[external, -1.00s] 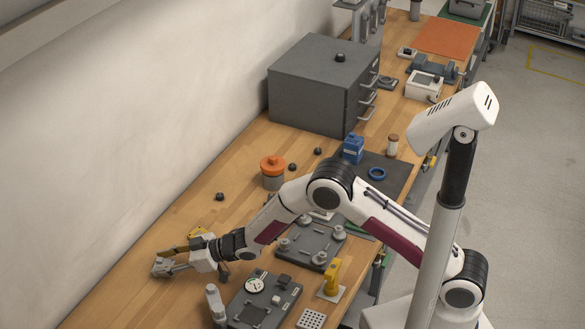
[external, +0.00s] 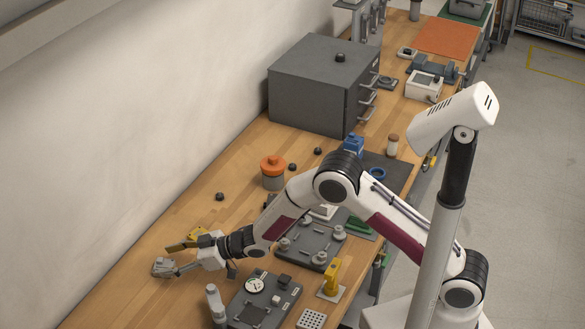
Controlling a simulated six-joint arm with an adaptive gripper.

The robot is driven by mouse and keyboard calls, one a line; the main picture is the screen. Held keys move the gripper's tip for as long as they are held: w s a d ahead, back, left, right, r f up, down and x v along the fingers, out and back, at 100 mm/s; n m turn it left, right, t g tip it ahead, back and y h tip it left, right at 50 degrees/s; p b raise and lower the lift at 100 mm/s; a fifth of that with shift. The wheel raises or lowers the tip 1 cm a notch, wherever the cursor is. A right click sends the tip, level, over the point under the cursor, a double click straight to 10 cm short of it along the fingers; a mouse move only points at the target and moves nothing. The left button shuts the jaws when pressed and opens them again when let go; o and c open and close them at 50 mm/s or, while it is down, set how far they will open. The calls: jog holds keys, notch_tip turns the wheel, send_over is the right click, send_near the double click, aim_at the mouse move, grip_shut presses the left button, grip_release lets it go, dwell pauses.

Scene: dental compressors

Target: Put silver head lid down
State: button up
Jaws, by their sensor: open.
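A small silver-grey piece (external: 163,267), which looks like the silver head lid, lies on the wooden bench at the far left in the external view. It is too small to tell which way up it sits. My gripper (external: 176,258) is low over the bench beside it, with its fingers spread apart. The lower finger reaches up to the grey piece; I cannot tell if they touch. The upper finger stands clear of it, and nothing shows between the fingers.
A yellow piece (external: 197,233) lies just behind my gripper. A grey gauge plate (external: 265,303) and a grey cylinder (external: 215,303) stand at the front. An orange-lidded jar (external: 272,172) and a grey drawer cabinet (external: 310,90) are farther back.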

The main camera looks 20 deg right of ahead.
jog(key=shift+v, duration=2.5)
jog(key=shift+w+d+r, duration=0.25)
jog(key=shift+w+d, duration=0.1)
jog(key=w+d+r+m+t+h, duration=0.1)
jog(key=w+d+r+m+h, duration=0.15)
jog(key=d+r, duration=0.45)
jog(key=w+d+r+m+t+h, duration=0.15)
jog(key=w+d, duration=0.25)
jog(key=d, duration=0.7)
jog(key=w+d+r+m+t+h, duration=0.25)
jog(key=d+r, duration=0.35)
jog(key=d, duration=0.3)
jog(key=s+d+r+m+g+h, duration=0.1)
jog(key=s+d+r+m+h, duration=0.2)
jog(key=d, duration=1.2)
jog(key=s+d+m+g+h, duration=0.1)
jog(key=s+d+m, duration=0.1)
jog(key=s+d, duration=0.6)
jog(key=s+d+m+g+h, duration=0.2)
jog(key=s+d, duration=0.7)
jog(key=s, duration=0.8)
jog(key=shift+s+r, duration=0.25)
jog(key=shift+s, duration=0.15)
